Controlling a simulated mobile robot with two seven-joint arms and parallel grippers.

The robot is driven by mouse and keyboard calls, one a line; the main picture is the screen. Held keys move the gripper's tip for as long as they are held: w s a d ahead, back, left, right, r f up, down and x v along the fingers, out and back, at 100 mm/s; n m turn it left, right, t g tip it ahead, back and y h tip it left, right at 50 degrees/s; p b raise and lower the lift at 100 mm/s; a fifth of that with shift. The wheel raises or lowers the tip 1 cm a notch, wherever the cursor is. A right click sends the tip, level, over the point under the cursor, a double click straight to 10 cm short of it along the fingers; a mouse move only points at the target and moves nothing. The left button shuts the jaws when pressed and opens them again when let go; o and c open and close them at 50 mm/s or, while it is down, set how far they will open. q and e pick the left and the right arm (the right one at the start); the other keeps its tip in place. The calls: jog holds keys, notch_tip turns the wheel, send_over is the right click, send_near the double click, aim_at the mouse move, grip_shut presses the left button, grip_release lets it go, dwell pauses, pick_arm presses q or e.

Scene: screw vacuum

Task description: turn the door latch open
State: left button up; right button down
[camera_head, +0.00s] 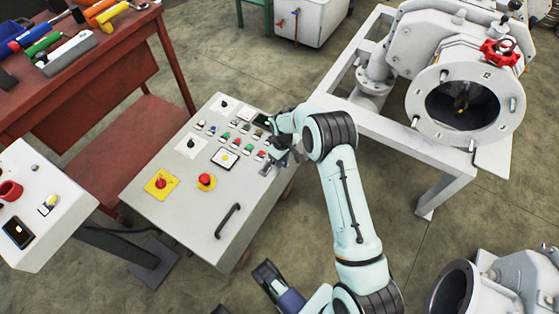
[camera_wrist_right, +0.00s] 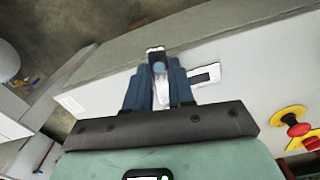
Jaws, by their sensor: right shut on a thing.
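The control cabinet (camera_head: 190,205) has a sloping light-grey panel with a black bar handle (camera_head: 228,221) near its lower right edge. My right gripper (camera_head: 282,157) is at the panel's right edge. In the right wrist view its blue fingers (camera_wrist_right: 158,85) are shut around a small metal latch piece (camera_wrist_right: 157,60). A pale plate with a dark slot (camera_wrist_right: 205,75) lies just right of the fingers. The latch's turn angle cannot be told. A dark and blue part (camera_head: 275,284) at the bottom of the head view may be my left gripper; its jaws are unclear.
The panel carries several buttons, a red emergency button (camera_head: 206,181) and a red switch on a yellow plate (camera_head: 161,183). A red workbench (camera_head: 90,88) with tools stands upper left. A white frame (camera_head: 440,180) bears a large flanged machine (camera_head: 462,100) at right. Floor between is clear.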

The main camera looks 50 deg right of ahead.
pick_arm(q)
jog(key=shift+s+f, duration=0.15)
pick_arm(e)
jog(key=shift+d+n, duration=0.4)
jog(key=shift+n, duration=0.5)
jog(key=c, duration=1)
grip_release()
jog(key=shift+o, duration=0.2)
jog(key=shift+r, duration=0.1)
jog(key=shift+r, duration=0.35)
notch_tip(320, 180, up, 3)
jog(key=shift+w+r+p, duration=0.1)
jog(key=shift+p, duration=0.4)
pick_arm(q)
jog(key=shift+g+h, duration=0.3)
jog(key=shift+g, duration=0.2)
jog(key=s+d+r+p, duration=0.1)
jog(key=r, duration=0.1)
jog(key=s+d+r+p, duration=0.1)
jog(key=s, duration=0.1)
jog(key=shift+d+r, duration=0.15)
jog(key=shift+r, duration=0.2)
pick_arm(e)
notch_tip(320, 180, up, 9)
jog(key=shift+r, duration=0.2)
